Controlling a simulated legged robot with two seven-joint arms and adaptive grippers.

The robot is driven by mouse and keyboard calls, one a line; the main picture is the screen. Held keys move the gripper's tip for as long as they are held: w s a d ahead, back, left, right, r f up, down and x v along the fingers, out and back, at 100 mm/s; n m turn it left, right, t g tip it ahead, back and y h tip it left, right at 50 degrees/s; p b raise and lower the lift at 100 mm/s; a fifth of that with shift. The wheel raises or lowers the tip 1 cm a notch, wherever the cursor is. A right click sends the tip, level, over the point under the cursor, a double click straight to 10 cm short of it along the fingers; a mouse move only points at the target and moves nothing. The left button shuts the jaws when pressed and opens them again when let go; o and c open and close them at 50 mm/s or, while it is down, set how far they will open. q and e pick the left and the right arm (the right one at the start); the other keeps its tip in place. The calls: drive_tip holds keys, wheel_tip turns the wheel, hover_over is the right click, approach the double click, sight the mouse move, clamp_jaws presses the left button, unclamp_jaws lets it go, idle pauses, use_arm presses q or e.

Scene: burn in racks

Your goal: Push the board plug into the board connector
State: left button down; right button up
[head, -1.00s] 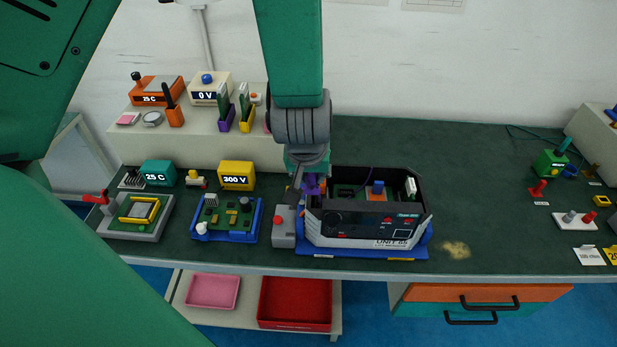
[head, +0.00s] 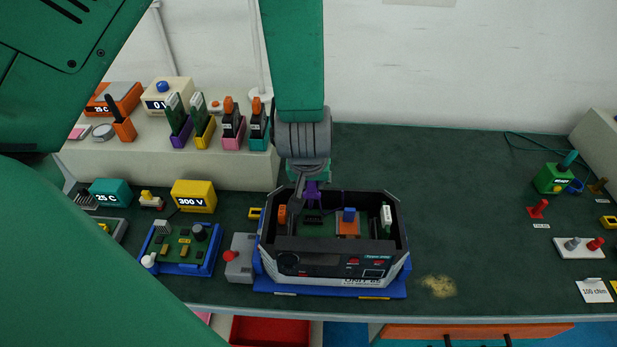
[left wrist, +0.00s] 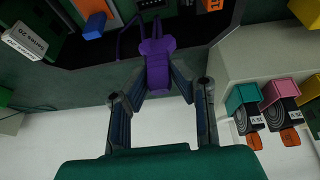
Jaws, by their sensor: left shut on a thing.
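The purple board plug (head: 312,190) is between the fingers of my left gripper (head: 309,183), above the back left part of the open unit (head: 330,265). In the left wrist view the plug (left wrist: 158,62) sits between the two fingertips of the gripper (left wrist: 160,88), with purple leads running from its far end. The fingers are shut on it. Inside the unit is a green board (head: 320,229) with a blue and orange part. I cannot clearly make out the board connector or whether the plug touches it. My right gripper is out of view.
The unit stands on a blue base (head: 395,292). A grey box with a red button (head: 238,258) stands to its left, beside a blue tray with a board (head: 186,268). A back shelf (head: 225,165) carries several coloured holders.

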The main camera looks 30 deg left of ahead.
sight(313, 198)
use_arm(q)
drive_tip(key=shift+d+r, duration=0.2)
drive_tip(key=shift+d, duration=0.15)
drive_tip(key=shift+s+d+f+b, duration=0.1)
drive_tip(key=shift+d+f+b, duration=0.45)
drive_tip(key=shift+f, duration=0.25)
drive_tip(key=f, duration=0.1)
drive_tip(key=a+f+b, duration=0.2)
drive_tip(key=f, duration=0.1)
drive_tip(key=shift+f, duration=0.25)
drive_tip(key=shift+d, duration=0.75)
drive_tip(key=c, duration=2.1)
unclamp_jaws()
drive_tip(key=shift+d+r, duration=0.15)
drive_tip(key=shift+r, duration=0.05)
drive_tip(key=shift+c, duration=0.2)
clamp_jaws()
drive_tip(key=shift+a+f, duration=0.15)
drive_tip(key=shift+a, duration=0.6)
drive_tip(key=shift+d, duration=0.6)
drive_tip(key=shift+a, duration=0.9)
drive_tip(key=shift+d, duration=0.45)
drive_tip(key=shift+d+p, duration=0.2)
drive_tip(key=shift+p, duration=0.25)
drive_tip(key=shift+a, duration=0.1)
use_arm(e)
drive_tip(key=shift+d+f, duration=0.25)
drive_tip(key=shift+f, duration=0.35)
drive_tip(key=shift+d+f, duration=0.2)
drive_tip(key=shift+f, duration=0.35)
